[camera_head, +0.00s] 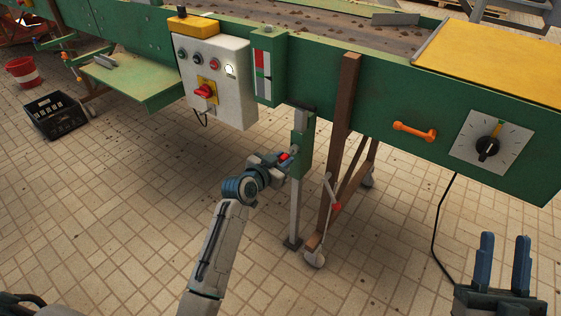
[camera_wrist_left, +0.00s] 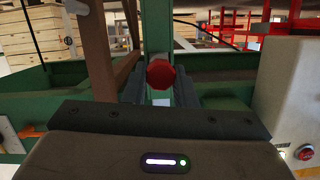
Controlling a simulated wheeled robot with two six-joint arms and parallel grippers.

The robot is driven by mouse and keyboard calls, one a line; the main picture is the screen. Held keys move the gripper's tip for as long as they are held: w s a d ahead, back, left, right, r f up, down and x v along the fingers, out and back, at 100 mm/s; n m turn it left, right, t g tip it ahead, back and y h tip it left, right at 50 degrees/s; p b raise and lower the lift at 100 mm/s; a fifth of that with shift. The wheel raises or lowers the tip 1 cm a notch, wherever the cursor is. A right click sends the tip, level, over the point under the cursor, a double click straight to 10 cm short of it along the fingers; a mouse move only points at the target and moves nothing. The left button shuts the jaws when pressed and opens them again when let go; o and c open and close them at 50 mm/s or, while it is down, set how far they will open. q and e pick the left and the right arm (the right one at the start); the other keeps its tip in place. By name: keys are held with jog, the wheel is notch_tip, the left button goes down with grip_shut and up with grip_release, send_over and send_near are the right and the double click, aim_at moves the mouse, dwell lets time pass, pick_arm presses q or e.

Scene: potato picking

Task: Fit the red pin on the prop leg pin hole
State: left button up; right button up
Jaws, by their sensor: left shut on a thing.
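The red pin (camera_head: 284,156) is held in the fingers of my left gripper (camera_head: 289,160), which is shut on it. In the left wrist view its round red head (camera_wrist_left: 160,74) sits between the two dark fingers. The prop leg (camera_head: 303,145) is a green sleeve over a grey metal post (camera_head: 295,215) with a foot on the floor. My left gripper is right at the sleeve's lower left side. The pin hole is hidden, and I cannot tell whether the pin is in it. My right gripper (camera_head: 505,242) is open and empty at the lower right.
A brown wooden leg (camera_head: 341,120) on a caster stands just right of the prop leg, with a red-ended lever (camera_head: 337,205). A white control box (camera_head: 217,80) hangs above left. An orange handle (camera_head: 414,131) and dial plate (camera_head: 492,142) are on the green side.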

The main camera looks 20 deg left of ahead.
pick_arm(q)
jog(key=shift+w+d, duration=0.3)
jog(key=shift+w, duration=0.65)
pick_arm(e)
jog(key=shift+f, duration=0.25)
pick_arm(q)
jog(key=o, duration=1.1)
jog(key=shift+c, duration=0.2)
jog(key=p+v, duration=0.1)
jog(key=v, duration=0.9)
jog(key=shift+s, duration=0.4)
pick_arm(e)
notch_tip(320, 180, down, 8)
jog(key=w+m+g+h, duration=0.1)
jog(key=w+g, duration=0.1)
jog(key=g, duration=0.3)
pick_arm(q)
jog(key=shift+a, duration=0.15)
pick_arm(e)
jog(key=shift+r, duration=0.1)
